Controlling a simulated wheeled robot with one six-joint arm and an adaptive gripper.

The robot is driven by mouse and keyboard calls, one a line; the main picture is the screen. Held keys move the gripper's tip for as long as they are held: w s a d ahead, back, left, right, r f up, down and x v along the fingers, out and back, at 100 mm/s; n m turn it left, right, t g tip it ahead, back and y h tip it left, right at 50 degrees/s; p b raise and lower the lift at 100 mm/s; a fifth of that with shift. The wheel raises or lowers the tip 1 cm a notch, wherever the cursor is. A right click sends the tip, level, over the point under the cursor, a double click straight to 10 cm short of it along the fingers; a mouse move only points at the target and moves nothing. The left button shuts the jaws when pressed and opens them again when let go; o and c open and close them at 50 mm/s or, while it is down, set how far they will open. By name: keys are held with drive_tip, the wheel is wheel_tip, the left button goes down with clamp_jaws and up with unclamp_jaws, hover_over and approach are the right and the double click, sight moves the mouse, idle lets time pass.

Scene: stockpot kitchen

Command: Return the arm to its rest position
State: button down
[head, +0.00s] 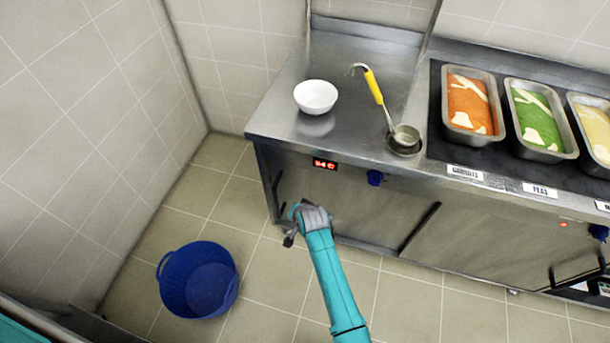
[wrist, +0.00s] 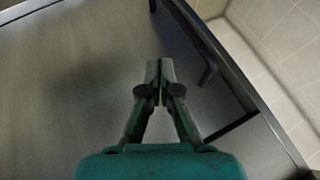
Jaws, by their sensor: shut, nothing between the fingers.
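My teal arm (head: 335,280) reaches up from the bottom of the head view. My gripper (head: 293,227) is at its end, in front of the steel counter's lower left front and below the counter top. In the wrist view my gripper (wrist: 160,72) is shut, its fingertips together with nothing between them. Grey steel fills much of that view behind the fingers.
On the steel counter (head: 285,125) stand a white bowl (head: 315,96) and a yellow-handled ladle (head: 374,88) resting in a round well. Several food pans, one orange (head: 469,100), one green (head: 537,115), are at right. A blue tub (head: 199,280) sits on the tiled floor.

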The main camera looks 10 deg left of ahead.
drive_tip(key=s+d+f+t, duration=0.2)
drive_tip(key=s+d+f, duration=0.2)
drive_tip(key=s+d, duration=0.8)
drive_tip(key=s+d+r+t+h, duration=0.15)
drive_tip(key=s+d+r, duration=0.25)
drive_tip(key=s+d, duration=0.7)
drive_tip(key=s+d+r+n+t+h, duration=0.1)
drive_tip(key=s+d+r, duration=0.3)
drive_tip(key=s+r, duration=0.7)
drive_tip(key=s+d+r+n+t+h, duration=0.1)
drive_tip(key=s+d+r+t, duration=0.3)
drive_tip(key=s+r, duration=0.7)
wheel_tip(320, 180, up, 5)
drive_tip(key=shift+s+r+h, duration=0.1)
drive_tip(key=shift+s+h, duration=0.15)
drive_tip(key=shift+h, duration=0.1)
